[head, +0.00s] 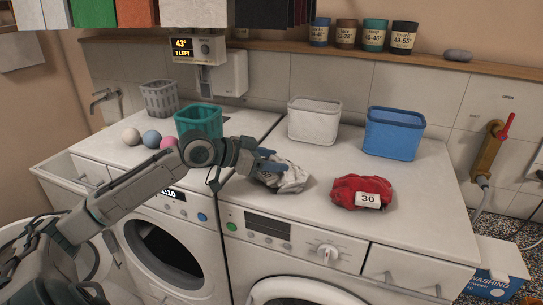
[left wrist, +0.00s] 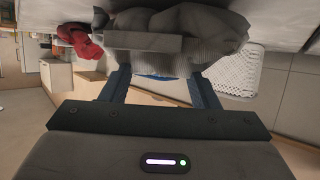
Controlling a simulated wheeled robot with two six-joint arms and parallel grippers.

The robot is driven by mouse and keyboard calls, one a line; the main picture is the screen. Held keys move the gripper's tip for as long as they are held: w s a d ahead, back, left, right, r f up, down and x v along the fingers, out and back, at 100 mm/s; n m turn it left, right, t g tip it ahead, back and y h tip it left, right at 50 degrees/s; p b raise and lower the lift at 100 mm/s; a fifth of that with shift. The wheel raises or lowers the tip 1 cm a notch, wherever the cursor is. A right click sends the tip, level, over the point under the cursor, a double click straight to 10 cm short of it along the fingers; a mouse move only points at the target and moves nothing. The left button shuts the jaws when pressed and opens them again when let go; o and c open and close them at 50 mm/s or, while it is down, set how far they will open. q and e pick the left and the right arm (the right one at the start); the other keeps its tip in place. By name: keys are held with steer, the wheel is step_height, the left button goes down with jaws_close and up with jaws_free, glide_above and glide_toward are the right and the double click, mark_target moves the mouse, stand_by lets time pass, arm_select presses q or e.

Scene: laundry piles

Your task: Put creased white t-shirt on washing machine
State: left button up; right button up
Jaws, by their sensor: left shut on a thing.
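A crumpled whitish-grey cloth, the creased white t-shirt (head: 290,179), is in my left gripper (head: 268,163), just at the top of the right-hand machine (head: 420,210). I cannot tell whether it rests on that top or hangs slightly above it. In the left wrist view the shirt (left wrist: 205,32) bunches between and beyond the two fingers of the gripper (left wrist: 160,78), with a grey label on it. The right-hand machine has a control panel, a knob and a round door. My right gripper is not in view.
A red bundle tagged 30 (head: 362,191) lies right of the shirt. A white basket (head: 314,120), a blue basket (head: 394,133) and a teal basket (head: 199,120) stand behind. Three balls (head: 151,138) sit on the left machine. The right machine's front right top is clear.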

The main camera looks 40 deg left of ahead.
arm_select(q)
steer(key=shift+d, duration=0.1)
steer(key=shift+f, duration=0.2)
steer(key=o, duration=1.1)
steer(key=shift+r, duration=0.1)
steer(key=shift+c, duration=0.2)
